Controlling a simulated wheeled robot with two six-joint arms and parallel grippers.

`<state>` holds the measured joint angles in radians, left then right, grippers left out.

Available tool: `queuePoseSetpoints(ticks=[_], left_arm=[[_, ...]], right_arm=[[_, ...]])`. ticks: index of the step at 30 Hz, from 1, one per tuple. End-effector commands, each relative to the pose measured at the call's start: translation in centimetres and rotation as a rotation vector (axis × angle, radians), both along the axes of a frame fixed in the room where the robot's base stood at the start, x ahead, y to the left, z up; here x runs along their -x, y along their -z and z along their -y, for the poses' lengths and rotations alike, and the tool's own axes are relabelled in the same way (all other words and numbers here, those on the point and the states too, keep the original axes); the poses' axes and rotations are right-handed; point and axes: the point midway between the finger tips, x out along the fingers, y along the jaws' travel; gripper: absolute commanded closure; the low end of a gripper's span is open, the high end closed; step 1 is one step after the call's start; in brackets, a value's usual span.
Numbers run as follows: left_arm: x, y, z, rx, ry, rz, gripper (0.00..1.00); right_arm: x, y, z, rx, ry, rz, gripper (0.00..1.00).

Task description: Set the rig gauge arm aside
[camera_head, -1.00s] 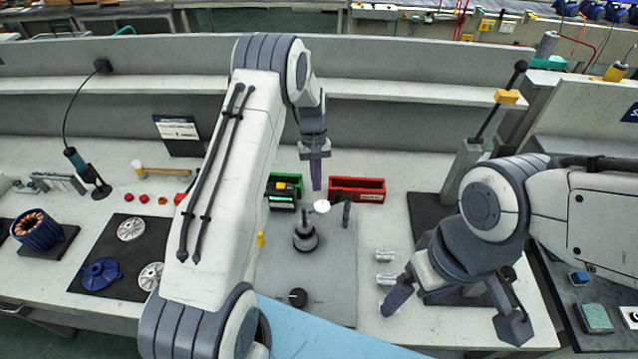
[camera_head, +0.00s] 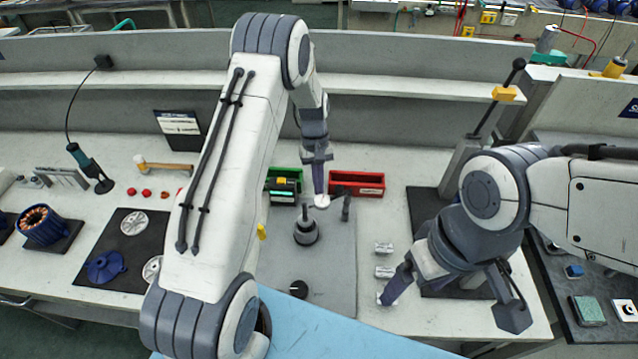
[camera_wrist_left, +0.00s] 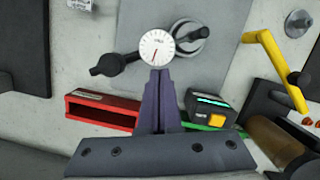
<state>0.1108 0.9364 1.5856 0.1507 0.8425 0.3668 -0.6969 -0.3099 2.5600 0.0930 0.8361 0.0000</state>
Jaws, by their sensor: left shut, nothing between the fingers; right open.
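The rig gauge arm is a dark post (camera_head: 346,207) with a thin arm that ends in a white round dial (camera_head: 321,201). In the left wrist view the dial (camera_wrist_left: 157,48) faces the camera, and the dark pivot (camera_wrist_left: 112,66) is left of it. My left gripper (camera_head: 320,192) is shut and empty, pointing down. Its fingertips (camera_wrist_left: 160,74) reach the edge of the dial; I cannot tell whether they touch. The rig's round hub (camera_head: 306,233) stands on a grey plate (camera_head: 325,275) beside the dial. My right gripper (camera_head: 453,298) is open and empty at the front right.
A red bin (camera_head: 357,184) and a green bin (camera_head: 284,180) stand behind the rig. Several small metal cylinders (camera_head: 384,248) lie right of the plate. A yellow handle (camera_wrist_left: 275,65) shows in the left wrist view. A lever press (camera_head: 460,165) stands at right.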

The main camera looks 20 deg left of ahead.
Motion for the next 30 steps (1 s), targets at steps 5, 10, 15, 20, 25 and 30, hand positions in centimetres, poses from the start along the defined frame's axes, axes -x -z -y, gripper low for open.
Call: queuePoseSetpoints(ticks=[5,10,15,20,25,30], left_arm=[[0.2,0.0,0.1,0.000,-0.024,-0.001,1.00],[0.4,0.0,0.1,0.000,-0.051,-0.001,1.00],[0.8,0.0,0.3,0.001,-0.094,-0.002,1.00],[1.3,0.0,0.6,0.000,-0.172,-0.001,1.00],[2.3,0.0,1.2,0.000,-0.307,-0.002,1.00],[3.3,0.0,2.1,0.000,-0.470,-0.001,1.00]], right_arm=[[0.0,0.0,0.0,0.000,0.000,0.000,0.11],[0.0,0.1,0.0,0.000,0.000,0.000,0.11],[0.0,0.1,0.0,0.000,0.000,0.000,0.11],[0.0,0.2,0.0,0.000,0.000,0.000,0.11],[0.0,0.3,0.0,0.000,0.001,0.000,0.11],[0.0,0.4,0.0,0.000,0.001,0.000,0.11]])
